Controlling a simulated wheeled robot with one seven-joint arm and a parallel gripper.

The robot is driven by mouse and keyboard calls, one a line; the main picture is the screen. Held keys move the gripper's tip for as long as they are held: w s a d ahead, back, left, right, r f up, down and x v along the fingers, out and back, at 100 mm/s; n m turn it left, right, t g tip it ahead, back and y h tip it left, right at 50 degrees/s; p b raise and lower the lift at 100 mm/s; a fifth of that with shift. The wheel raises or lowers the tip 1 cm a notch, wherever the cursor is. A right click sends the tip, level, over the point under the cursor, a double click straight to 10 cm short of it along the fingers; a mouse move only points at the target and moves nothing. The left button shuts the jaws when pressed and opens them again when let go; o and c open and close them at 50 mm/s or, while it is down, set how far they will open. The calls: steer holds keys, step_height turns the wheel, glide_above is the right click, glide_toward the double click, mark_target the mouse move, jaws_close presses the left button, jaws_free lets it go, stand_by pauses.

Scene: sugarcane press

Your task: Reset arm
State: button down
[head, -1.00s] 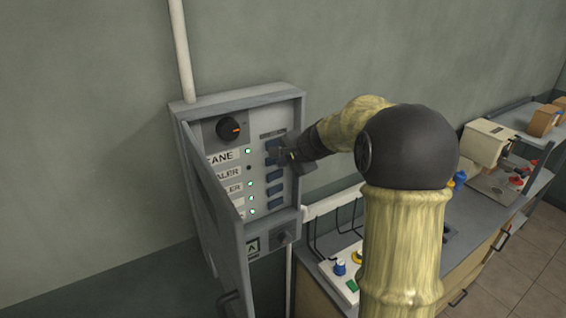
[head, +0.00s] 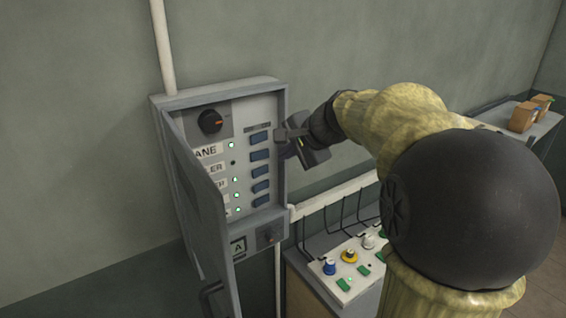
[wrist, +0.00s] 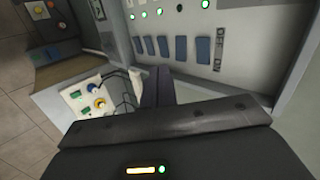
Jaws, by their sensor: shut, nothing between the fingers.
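My gripper (head: 281,134) is shut and empty. In the head view it is at the right edge of the open wall panel (head: 215,90), close to the top blue switches. I cannot tell whether it touches the panel. The panel has a column of blue switches (head: 260,155), a black dial (head: 210,122) with an orange mark, and green lamps beside labels; one lamp, second from the top, is dark. In the wrist view the dark gripper fingers (wrist: 155,88) point toward the panel, and the row of blue switches (wrist: 163,46) shows beyond them.
The panel door (head: 195,205) hangs open at the left. A control box (head: 350,262) with coloured knobs sits on the counter below right of the panel. A white pipe (head: 335,194) runs along the wall. Brown boxes (head: 523,116) stand on a far shelf.

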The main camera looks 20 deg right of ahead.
steer(key=shift+r, duration=0.25)
steer(key=shift+s, duration=0.1)
steer(key=s+a+f+n+g+h, duration=0.2)
steer(key=s+f+n, duration=0.4)
steer(key=s+f, duration=0.4)
steer(key=s+a+f+n+g+h, duration=0.1)
steer(key=s+f+n+g, duration=0.3)
steer(key=f, duration=1.1)
steer(key=s+a+n, duration=0.1)
steer(key=s+n, duration=0.2)
steer(key=s, duration=0.3)
steer(key=shift+f+h+b, duration=0.3)
steer(key=shift+h+b, duration=0.05)
steer(key=shift+h, duration=0.05)
steer(key=shift+w, duration=0.1)
